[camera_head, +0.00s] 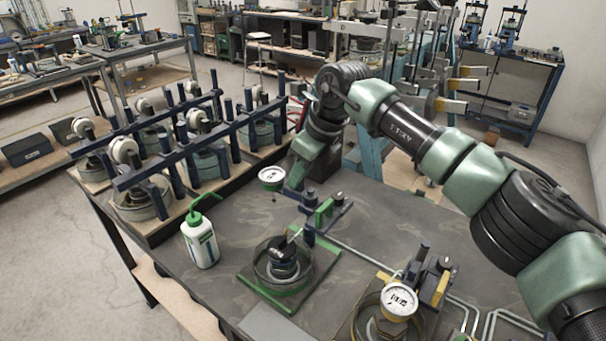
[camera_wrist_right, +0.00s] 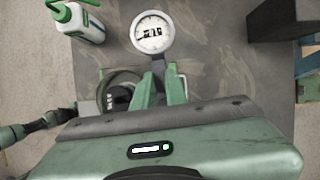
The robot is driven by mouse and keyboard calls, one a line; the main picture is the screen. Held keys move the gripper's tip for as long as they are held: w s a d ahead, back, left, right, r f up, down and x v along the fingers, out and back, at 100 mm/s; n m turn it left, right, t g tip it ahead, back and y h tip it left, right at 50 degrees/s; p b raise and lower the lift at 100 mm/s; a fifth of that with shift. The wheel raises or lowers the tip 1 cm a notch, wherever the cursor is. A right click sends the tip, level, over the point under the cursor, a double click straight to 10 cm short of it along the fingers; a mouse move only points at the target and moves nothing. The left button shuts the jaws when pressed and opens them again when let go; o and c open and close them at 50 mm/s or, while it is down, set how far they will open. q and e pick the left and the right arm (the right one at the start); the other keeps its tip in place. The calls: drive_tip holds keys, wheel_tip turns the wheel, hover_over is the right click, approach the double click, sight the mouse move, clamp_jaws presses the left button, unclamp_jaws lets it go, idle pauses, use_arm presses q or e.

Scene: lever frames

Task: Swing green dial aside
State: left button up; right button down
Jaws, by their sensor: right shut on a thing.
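The green-based stand (camera_head: 246,283) bears a dark round part in a ring (camera_head: 268,273) and a dark post (camera_head: 309,232). I cannot tell whether the holder still joins the post. My left gripper is not in view.
A white bottle with a green spout (camera_head: 200,241) stands left of the stand. Several dark lever fixtures (camera_head: 163,200) crowd the left. Some bare bench (camera_head: 375,215) lies right of the stand.

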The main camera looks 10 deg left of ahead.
drive_tip(key=shift+w, duration=0.1)
drive_tip(key=c, duration=1.4)
unclamp_jaws()
drive_tip(key=shift+c, duration=0.2)
drive_tip(key=shift+r, duration=0.1)
drive_tip(key=shift+d+r, duration=0.15)
drive_tip(key=shift+r, duration=0.1)
drive_tip(key=b+v, duration=0.2)
drive_tip(key=v, duration=0.5)
drive_tip(key=shift+f, duration=0.1)
